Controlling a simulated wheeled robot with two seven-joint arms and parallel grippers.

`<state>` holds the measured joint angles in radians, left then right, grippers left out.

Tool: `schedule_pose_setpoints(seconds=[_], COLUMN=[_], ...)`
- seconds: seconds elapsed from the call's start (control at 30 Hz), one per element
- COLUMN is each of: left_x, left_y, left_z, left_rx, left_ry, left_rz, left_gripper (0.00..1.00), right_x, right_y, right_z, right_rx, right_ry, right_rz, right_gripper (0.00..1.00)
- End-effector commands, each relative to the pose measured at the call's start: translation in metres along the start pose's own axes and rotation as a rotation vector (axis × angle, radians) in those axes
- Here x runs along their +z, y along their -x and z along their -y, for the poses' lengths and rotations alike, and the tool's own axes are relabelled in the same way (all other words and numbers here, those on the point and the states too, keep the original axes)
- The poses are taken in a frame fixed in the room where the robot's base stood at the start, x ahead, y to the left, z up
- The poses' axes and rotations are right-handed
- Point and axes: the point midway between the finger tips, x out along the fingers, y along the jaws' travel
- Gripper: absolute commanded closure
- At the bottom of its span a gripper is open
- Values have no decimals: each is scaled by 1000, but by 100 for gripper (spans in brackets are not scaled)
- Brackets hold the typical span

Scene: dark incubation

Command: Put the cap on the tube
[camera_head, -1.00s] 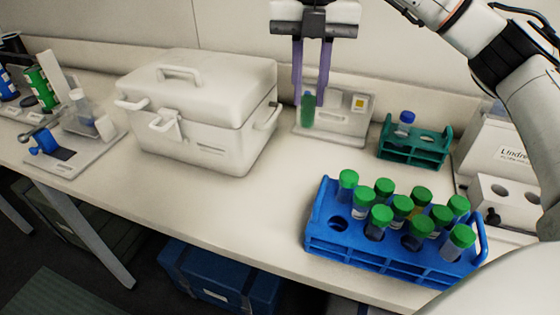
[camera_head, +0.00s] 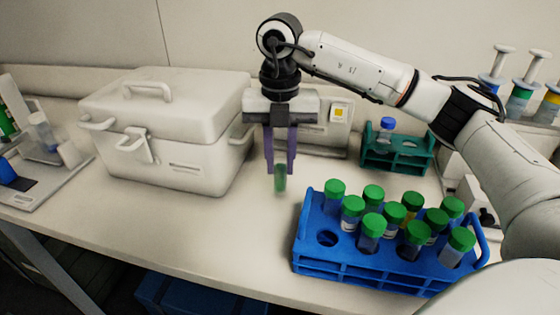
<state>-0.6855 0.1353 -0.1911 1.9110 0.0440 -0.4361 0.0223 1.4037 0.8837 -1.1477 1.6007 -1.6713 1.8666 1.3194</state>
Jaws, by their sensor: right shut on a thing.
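My right gripper (camera_head: 280,166) points down in the middle of the view and is shut on a small green tube (camera_head: 280,180). The tube hangs upright between the fingertips, above the bench and left of the blue rack. Its upper end is hidden by the fingers, so I cannot tell whether a cap is on it. No loose cap can be made out. My left gripper is not in view.
A blue rack (camera_head: 345,270) holds several green-capped tubes and has an empty front-left hole (camera_head: 327,239). A teal rack (camera_head: 410,158) holds a blue-capped tube (camera_head: 386,130). A white lidded box (camera_head: 165,130) stands left. Bench (camera_head: 225,225) before the gripper is clear.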

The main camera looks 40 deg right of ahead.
Motion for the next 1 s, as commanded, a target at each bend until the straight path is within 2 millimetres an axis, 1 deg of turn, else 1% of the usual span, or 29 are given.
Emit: schedule_pose_setpoints(seconds=[0.03,0.13,0.27,0.4,0.43,0.5,0.53,0.83,0.93,1.0], left_x=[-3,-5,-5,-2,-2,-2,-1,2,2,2], left_y=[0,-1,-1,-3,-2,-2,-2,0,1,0], left_z=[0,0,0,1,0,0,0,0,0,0], left_rx=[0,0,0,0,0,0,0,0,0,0], left_ry=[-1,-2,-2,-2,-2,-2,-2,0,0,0], left_rz=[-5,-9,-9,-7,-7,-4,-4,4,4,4], left_gripper=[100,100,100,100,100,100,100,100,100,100], right_x=[0,0,0,0,0,0,0,0,0,1], right_y=[-4,-5,-5,-10,-8,-8,-8,-6,1,12], right_z=[0,0,0,0,0,0,0,0,-1,-1], right_rx=[-1,2,1,1,1,1,1,1,2,4], right_ry=[0,1,1,1,1,1,1,1,1,1], right_rz=[-1,1,0,0,0,0,0,0,1,4], right_gripper=[100,100,100,100,73,62,60,60,60,60])
